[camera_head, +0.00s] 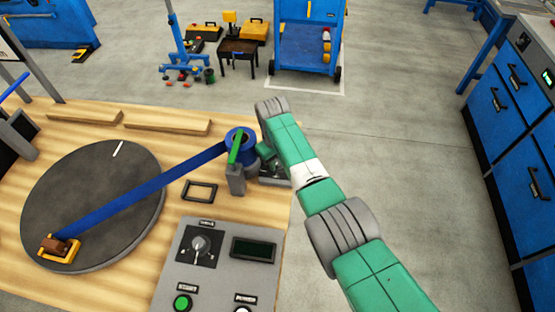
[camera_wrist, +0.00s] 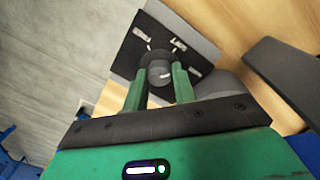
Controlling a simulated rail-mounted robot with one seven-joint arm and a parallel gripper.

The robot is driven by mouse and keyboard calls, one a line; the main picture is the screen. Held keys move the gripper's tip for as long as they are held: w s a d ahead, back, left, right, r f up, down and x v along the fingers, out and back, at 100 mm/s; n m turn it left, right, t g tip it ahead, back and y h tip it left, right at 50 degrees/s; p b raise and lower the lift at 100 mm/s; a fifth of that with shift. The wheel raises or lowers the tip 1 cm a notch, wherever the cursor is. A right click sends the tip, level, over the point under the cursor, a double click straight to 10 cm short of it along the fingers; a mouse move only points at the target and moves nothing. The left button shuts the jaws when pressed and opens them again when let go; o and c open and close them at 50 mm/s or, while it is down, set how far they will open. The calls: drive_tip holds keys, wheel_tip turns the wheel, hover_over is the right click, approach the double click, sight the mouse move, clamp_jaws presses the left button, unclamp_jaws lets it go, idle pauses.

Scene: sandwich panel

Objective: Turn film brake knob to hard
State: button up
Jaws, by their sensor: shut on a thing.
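The film brake knob (camera_wrist: 160,72) is a dark round knob with a white mark on its face. It sits on a black plate (camera_wrist: 128,52) with several small white labels, too blurred to read surely. My gripper (camera_wrist: 159,78) has its two green fingers shut on the knob, one on each side. In the head view the plate (camera_head: 276,180) lies at the right edge of the wooden table, beside the blue film roll (camera_head: 240,138). There my arm and gripper largely hide the knob, and its setting cannot be told.
Open floor lies right of the table.

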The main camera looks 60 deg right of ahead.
drive_tip(key=shift+r+m, duration=0.1)
drive_tip(key=shift+m, duration=0.4)
drive_tip(key=o, duration=1)
drive_tip(key=r+p, duration=0.1)
drive_tip(key=r, duration=0.3)
drive_tip(key=r+p, duration=0.2)
drive_tip(key=r, duration=0.1)
drive_tip(key=shift+w+a+r, duration=0.15)
drive_tip(key=shift+a+r, duration=0.05)
drive_tip(key=shift+r, duration=0.15)
